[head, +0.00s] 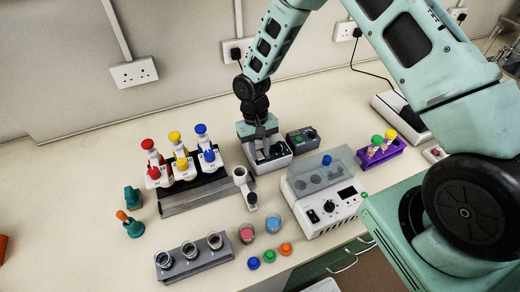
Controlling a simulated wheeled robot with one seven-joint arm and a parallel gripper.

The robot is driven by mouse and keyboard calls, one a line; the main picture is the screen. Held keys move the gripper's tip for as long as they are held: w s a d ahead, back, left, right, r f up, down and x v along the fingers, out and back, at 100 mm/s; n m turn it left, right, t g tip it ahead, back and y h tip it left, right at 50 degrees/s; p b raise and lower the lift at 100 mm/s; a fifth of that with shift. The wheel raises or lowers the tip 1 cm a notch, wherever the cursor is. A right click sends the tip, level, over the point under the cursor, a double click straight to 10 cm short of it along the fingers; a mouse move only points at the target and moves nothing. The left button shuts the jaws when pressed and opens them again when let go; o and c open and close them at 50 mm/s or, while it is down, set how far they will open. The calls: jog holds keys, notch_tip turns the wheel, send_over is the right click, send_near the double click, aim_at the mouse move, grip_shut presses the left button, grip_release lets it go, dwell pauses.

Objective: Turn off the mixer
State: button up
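No label is legible, so I cannot tell for sure which device is the mixer. A white device (325,218) with a dark knob, a black switch, a small dark display and a raised clear cover stands at the front centre right. A pale, low, open-topped unit (270,164) stands behind it to the left. A dark grey box (303,138) with a green button and a dark knob sits right beside that unit. My gripper (264,148) points down at the pale unit's dark top. Its fingertips are small and partly hidden, so contact and opening are unclear.
Pipettes with red, yellow and blue tops stand on a grey stand (194,193) at left. A rack (194,261) of glass vessels, two cups (247,233) (273,223) and loose caps (268,256) lie in front. A purple tube rack (380,153) stands at right. The back left bench is clear.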

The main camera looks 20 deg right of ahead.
jog(key=shift+o, duration=0.9)
jog(key=b+v, duration=0.5)
jog(key=v, duration=1.2)
jog(key=shift+r+b, duration=0.25)
jog(key=shift+b, duration=0.05)
